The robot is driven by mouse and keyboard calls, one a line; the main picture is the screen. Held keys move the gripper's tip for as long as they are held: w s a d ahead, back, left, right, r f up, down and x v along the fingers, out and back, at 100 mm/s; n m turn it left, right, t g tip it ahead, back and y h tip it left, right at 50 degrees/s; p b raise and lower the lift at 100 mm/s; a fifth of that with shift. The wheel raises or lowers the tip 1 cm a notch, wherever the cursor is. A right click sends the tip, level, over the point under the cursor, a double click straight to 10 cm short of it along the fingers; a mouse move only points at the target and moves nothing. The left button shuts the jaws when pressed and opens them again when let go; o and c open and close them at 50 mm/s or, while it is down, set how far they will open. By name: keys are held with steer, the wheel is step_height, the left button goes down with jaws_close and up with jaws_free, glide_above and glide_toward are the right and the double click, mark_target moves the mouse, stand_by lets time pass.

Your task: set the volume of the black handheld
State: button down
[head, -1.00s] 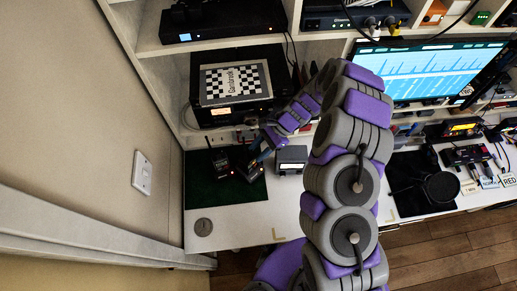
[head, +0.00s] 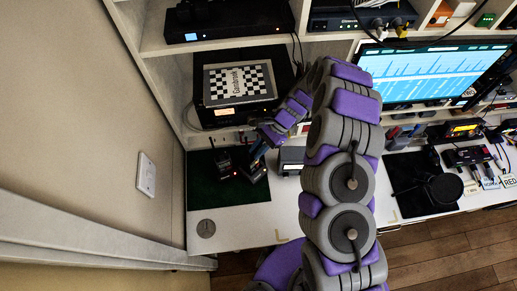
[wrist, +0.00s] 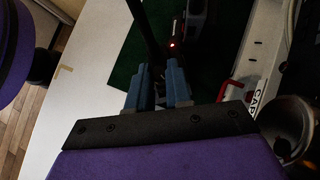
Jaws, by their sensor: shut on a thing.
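Two dark handheld radios stand on a dark green mat (head: 205,190) at the left end of the white desk. One is at the left (head: 222,163); the other, a black handheld (head: 253,171), is at the right under my fingertips. My gripper (head: 259,153) comes down on its top from the right. In the wrist view, the blue fingers of my gripper (wrist: 159,88) are closed around a small dark part between them; which part is too dark to tell. A dark antenna rises beyond the fingertips, and a small red light (wrist: 172,44) glows on a radio there.
A small grey box (head: 291,160) stands just right of the mat. A shelf unit with a black device (head: 240,113) is behind. A wall is close at the left.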

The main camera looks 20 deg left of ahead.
steer(key=c, duration=1)
jaws_free()
steer(key=shift+d, duration=0.1)
steer(key=shift+c, duration=0.2)
steer(key=shift+r+m+t+y, duration=0.1)
steer(key=shift+m+t+y, duration=0.2)
steer(key=shift+m, duration=0.2)
steer(key=s+r+v, duration=0.1)
steer(key=v, duration=1.2)
steer(key=s+d+r+n+t+h+b, duration=0.2)
steer(key=s+d+r+n+b, duration=0.3)
steer(key=s+d+r, duration=0.7)
steer(key=shift+s+d+r+n+t+h, duration=0.3)
steer(key=shift+s+n+t, duration=0.1)
steer(key=shift+s, duration=0.25)
